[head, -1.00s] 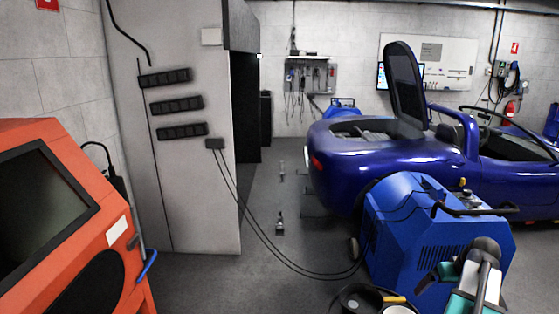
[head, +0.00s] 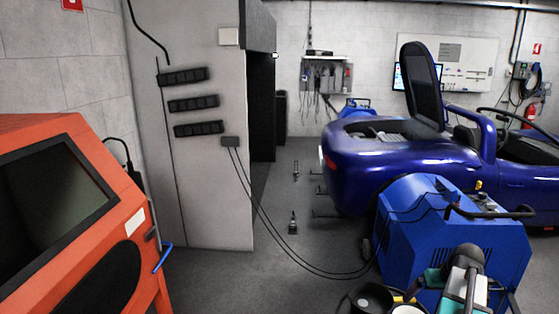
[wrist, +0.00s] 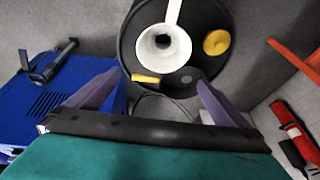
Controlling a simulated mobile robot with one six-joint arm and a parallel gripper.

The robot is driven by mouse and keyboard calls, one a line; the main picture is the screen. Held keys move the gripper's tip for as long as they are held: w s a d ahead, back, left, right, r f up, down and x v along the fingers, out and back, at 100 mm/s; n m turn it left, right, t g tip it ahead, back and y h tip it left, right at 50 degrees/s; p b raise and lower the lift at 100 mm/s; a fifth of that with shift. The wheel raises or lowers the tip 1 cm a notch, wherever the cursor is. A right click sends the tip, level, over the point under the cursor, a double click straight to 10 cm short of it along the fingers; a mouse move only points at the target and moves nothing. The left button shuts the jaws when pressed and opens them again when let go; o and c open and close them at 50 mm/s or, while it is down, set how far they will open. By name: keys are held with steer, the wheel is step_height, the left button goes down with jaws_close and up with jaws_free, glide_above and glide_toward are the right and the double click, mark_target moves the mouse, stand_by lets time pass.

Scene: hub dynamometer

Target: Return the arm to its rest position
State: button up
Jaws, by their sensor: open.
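My arm (head: 462,282), in teal, white and dark grey, stands at the lower right of the head view, in front of the blue dynamometer unit. My gripper (wrist: 153,82) shows in the wrist view with its two fingers spread apart and nothing held between them. Beyond the fingertips is a round black container (wrist: 133,68) with a white funnel (wrist: 146,42) and yellow pieces on it. I cannot tell whether the gripper touches it. The gripper's fingers are not clear in the head view.
The blue unit (head: 440,235) stands close by the arm, with the blue car (head: 350,165) behind it. Cables (head: 270,235) run from the grey cabinet (head: 205,190) to the unit. An orange console (head: 120,245) stands at the left. The floor between is mostly clear.

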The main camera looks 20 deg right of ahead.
steer(key=w+a+f+n+g, duration=0.1)
steer(key=w+a+f, duration=0.25)
steer(key=a, duration=0.45)
steer(key=w+a+f+y, duration=0.1)
steer(key=w+a+f, duration=0.25)
steer(key=a, duration=0.55)
steer(key=w+a+f+n+g, duration=0.1)
steer(key=w+a+f, duration=0.25)
steer(key=a, duration=0.45)
steer(key=s+a+f+n+g, duration=0.15)
steer(key=a+f, duration=0.35)
steer(key=a, duration=0.7)
steer(key=s+a+f+n+g, duration=0.15)
steer(key=a+f, duration=0.35)
steer(key=a, duration=0.8)
steer(key=s+f+m+g+b, duration=0.1)
steer(key=s+f+g+b, duration=0.3)
steer(key=s+f, duration=2)
steer(key=shift+s+g+b, duration=0.3)
steer(key=shift+s+b, duration=0.75)
steer(key=shift+s, duration=0.1)
